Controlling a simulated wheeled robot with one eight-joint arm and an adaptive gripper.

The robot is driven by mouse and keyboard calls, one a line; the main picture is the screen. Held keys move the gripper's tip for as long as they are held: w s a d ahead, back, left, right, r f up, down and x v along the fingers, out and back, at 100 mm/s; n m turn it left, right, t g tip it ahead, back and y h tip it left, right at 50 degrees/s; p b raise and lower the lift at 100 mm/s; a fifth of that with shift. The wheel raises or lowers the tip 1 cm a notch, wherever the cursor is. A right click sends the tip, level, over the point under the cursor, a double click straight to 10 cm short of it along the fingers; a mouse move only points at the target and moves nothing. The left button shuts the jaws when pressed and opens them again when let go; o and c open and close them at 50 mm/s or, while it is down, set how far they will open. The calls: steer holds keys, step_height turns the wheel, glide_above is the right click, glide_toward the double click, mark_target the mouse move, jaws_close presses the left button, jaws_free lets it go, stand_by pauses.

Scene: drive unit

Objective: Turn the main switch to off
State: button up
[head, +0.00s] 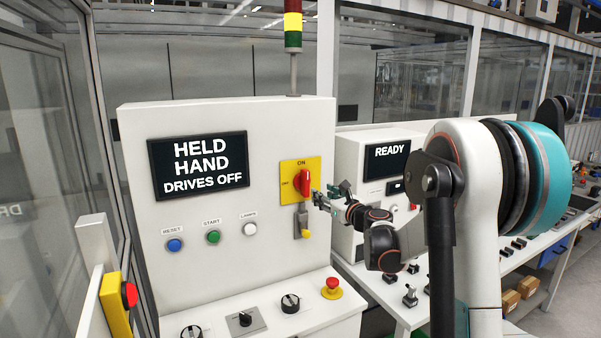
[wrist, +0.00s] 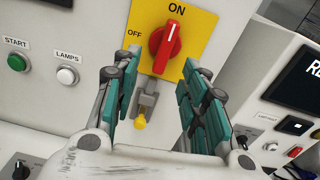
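The main switch is a red rotary knob (head: 303,181) on a yellow plate (head: 290,168) marked ON at the top and OFF at the left. In the wrist view the knob (wrist: 165,47) stands with its grip pointing along the line to ON. My gripper (head: 325,194) is just right of the knob and in front of the panel in the head view. In the wrist view my gripper (wrist: 160,78) is open and empty, its two teal-padded fingers wide apart below the knob, one to each side. I see no contact with the knob.
Below the plate hangs a grey hasp with a yellow end (wrist: 141,121), between my fingers in the wrist view. The cabinet display (head: 198,165) reads HELD HAND DRIVES OFF. Blue, green and white buttons (head: 250,229) lie left; a red mushroom button (head: 332,285) is below.

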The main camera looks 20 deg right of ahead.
mark_target(308, 181)
steer(key=shift+m, duration=0.5)
steer(key=w, duration=1.4)
steer(key=shift+d, duration=0.3)
jaws_close()
